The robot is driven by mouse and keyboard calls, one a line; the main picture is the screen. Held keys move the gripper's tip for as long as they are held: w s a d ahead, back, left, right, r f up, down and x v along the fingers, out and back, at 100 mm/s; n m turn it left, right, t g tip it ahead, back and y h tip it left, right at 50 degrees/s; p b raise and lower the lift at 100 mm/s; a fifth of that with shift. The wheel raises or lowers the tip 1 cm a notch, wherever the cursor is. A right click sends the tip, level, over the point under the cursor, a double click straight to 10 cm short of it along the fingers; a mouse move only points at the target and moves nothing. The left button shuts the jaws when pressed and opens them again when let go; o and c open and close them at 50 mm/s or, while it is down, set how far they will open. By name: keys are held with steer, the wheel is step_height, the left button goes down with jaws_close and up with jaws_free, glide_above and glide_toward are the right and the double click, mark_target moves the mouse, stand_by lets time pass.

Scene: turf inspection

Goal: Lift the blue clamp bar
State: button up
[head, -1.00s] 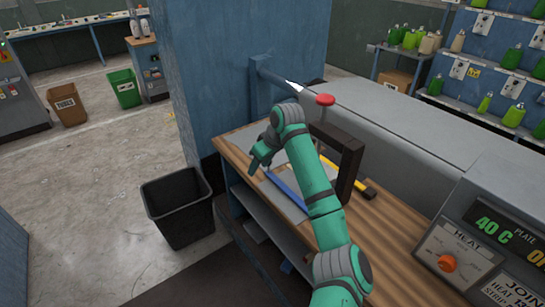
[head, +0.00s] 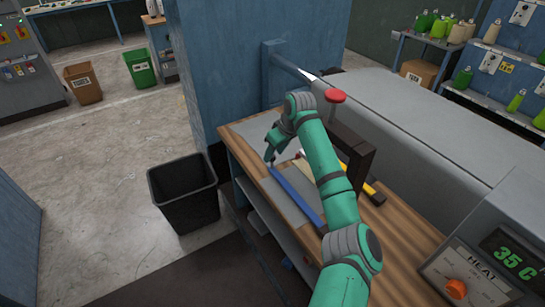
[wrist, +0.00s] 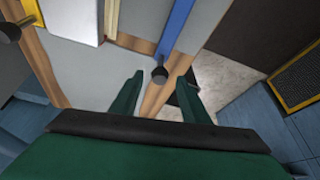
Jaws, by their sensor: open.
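The blue clamp bar (head: 297,194) lies slantwise along a grey plate on the wooden bench, in the head view. My gripper (head: 269,156) is over the bar's far end, near the bench's left edge. In the wrist view the blue bar (wrist: 177,28) runs down from the top edge, with a dark round knob (wrist: 160,75) near its end. My open fingers (wrist: 158,88) stand on either side of the line to this knob, with nothing held between them. Whether they touch anything cannot be told. My forearm hides part of the bench.
A black bin (head: 184,193) stands on the floor left of the bench. A large grey machine (head: 420,120) fills the right.

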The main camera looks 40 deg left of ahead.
steer(key=shift+x, duration=2.15)
